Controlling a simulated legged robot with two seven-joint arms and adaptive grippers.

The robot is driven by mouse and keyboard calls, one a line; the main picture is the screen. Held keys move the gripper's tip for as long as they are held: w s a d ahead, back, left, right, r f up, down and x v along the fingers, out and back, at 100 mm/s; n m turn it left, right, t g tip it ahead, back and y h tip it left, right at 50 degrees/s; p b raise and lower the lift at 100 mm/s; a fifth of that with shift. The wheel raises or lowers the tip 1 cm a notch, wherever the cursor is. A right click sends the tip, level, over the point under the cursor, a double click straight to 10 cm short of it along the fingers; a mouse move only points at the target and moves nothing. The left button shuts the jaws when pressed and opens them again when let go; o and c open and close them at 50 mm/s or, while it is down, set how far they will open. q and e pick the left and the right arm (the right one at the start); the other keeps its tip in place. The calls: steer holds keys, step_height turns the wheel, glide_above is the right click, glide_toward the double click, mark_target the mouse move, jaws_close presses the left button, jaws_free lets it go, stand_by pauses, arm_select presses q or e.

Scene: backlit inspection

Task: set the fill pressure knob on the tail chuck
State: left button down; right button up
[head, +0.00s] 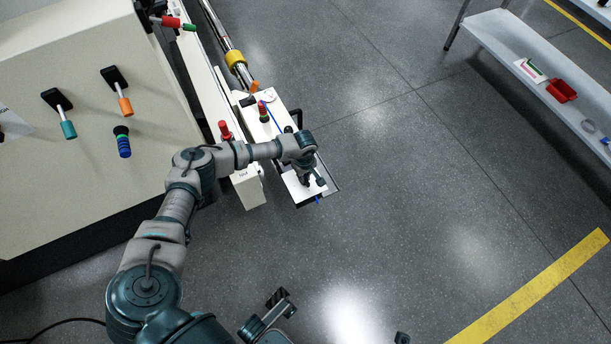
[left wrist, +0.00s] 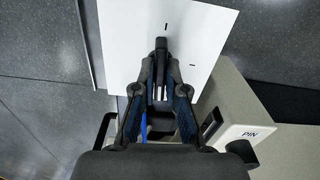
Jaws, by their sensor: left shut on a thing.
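A white plate (head: 290,186) sits at the near end of the tail unit in the head view; it shows large in the left wrist view (left wrist: 120,40). My left gripper (head: 307,181) reaches over this plate from the left. In the left wrist view my left gripper (left wrist: 161,85) is shut on a dark knob (left wrist: 161,46) that stands out over the plate. Short black marks are on the plate around the knob. The fingers hide the knob's lower part, and its exact setting cannot be read.
A beige block (left wrist: 228,105) marked PIN is beside the plate. A red knob (head: 225,130) and a red-and-green striped one (head: 263,112) stand nearby. A beige cabinet (head: 75,180) with several handles fills the left. A shelf (head: 540,85) is at right; open floor lies between.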

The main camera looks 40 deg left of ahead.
arm_select(q)
steer(key=shift+w+m, duration=0.1)
steer(key=shift+m, duration=0.5)
steer(key=c, duration=1.2)
jaws_free()
steer(key=shift+r, duration=0.1)
steer(key=shift+r, duration=0.35)
step_height(320, 180, up, 11)
steer(key=shift+f, duration=0.1)
